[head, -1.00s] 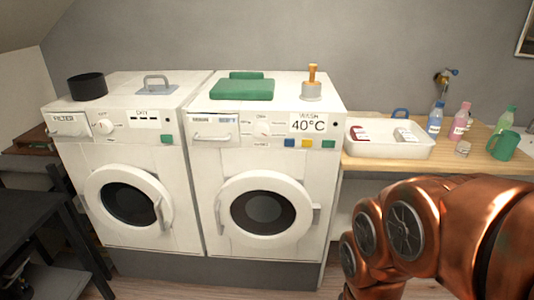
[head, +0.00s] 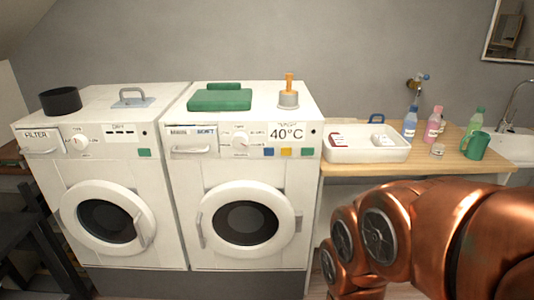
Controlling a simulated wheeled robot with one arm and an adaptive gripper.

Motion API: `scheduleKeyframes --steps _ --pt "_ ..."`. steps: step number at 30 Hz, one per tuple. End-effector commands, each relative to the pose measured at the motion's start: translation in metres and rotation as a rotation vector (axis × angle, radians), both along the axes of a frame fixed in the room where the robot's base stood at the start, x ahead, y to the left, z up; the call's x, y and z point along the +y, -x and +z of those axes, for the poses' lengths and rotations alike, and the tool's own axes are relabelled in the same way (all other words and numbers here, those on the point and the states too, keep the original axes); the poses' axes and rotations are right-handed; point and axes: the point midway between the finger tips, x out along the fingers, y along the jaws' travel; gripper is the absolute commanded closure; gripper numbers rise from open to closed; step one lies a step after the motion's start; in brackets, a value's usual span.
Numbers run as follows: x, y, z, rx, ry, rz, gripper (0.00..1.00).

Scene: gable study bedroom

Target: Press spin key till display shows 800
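The washer (head: 243,185) is the right one of two white machines, and its round door is shut. Its display (head: 287,132) reads 40°C; no 800 shows. Below the display sit a blue key (head: 268,152), a yellow key (head: 286,152) and a green key (head: 307,152). Their labels are too small to read, so I cannot tell which is the spin key. A round dial (head: 240,140) is left of the display. My copper arm fills the lower right, in front of the counter and apart from the keys. My gripper is not in view.
The dryer (head: 95,190) stands left of the washer. A green folded cloth (head: 220,100) and a wooden-handled stamp-like object (head: 288,98) lie on the washer. A white tray (head: 365,155), bottles and a green mug (head: 475,146) stand on the wooden counter (head: 450,165). The washer's front is unobstructed.

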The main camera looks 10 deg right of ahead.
Motion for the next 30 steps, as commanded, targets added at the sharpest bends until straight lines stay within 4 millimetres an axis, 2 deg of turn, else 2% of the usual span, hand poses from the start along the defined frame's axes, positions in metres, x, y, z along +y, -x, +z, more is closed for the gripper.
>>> scheduleKeyframes --steps 2,20,30 --pt "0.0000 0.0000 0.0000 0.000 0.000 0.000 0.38" --pt "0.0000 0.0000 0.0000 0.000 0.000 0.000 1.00" --pt "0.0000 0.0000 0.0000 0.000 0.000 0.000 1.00"
